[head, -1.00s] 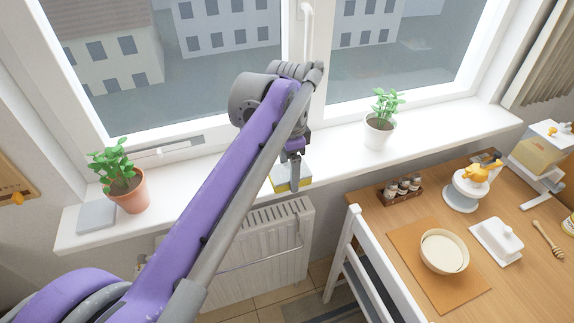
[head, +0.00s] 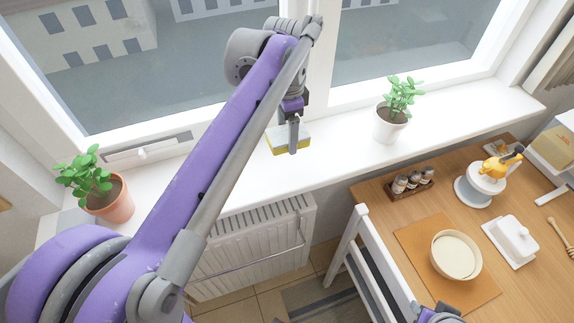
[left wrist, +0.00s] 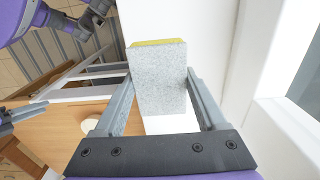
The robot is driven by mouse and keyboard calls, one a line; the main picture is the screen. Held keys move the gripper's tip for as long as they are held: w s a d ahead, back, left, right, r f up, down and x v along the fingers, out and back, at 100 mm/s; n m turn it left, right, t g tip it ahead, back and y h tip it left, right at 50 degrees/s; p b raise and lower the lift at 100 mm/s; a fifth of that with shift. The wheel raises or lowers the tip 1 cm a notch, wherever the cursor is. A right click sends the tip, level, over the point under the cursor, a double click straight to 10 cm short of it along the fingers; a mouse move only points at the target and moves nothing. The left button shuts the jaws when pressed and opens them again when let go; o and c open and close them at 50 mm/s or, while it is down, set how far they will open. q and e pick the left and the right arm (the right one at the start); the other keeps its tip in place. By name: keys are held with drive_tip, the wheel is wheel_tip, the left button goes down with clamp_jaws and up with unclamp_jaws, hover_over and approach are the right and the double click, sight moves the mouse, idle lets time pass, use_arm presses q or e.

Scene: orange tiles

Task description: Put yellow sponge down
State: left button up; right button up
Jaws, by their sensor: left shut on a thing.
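The yellow sponge (head: 277,142) has a pale grey layer on one face and a yellow one on the other. My left gripper (head: 293,148) is shut on it, at the white window sill (head: 338,156) between the two plants. In the left wrist view the sponge (left wrist: 160,80) sits between the two fingers (left wrist: 160,105), its grey face towards the camera. I cannot tell whether the sponge touches the sill. At the bottom edge of the head view a piece of my right arm shows, but its gripper fingers do not.
A plant in a terracotta pot (head: 116,203) stands on the sill at left, one in a white pot (head: 389,127) at right. A radiator (head: 255,245) is below. A white chair (head: 350,250) and a wooden table (head: 400,215) with a bowl (head: 455,255) are at right.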

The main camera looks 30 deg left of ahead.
use_arm(q)
hover_over(287, 168)
wheel_tip(287, 168, down, 5)
wheel_tip(287, 168, down, 5)
drive_tip(key=shift+r, duration=0.15)
idle(0.4)
drive_tip(key=shift+f+b, duration=0.2)
drive_tip(key=shift+b, duration=0.1)
drive_tip(key=o, duration=1.1)
drive_tip(key=shift+o, duration=0.2)
drive_tip(key=r, duration=1.1)
drive_tip(key=shift+d, duration=0.2)
drive_tip(key=shift+f, duration=0.1)
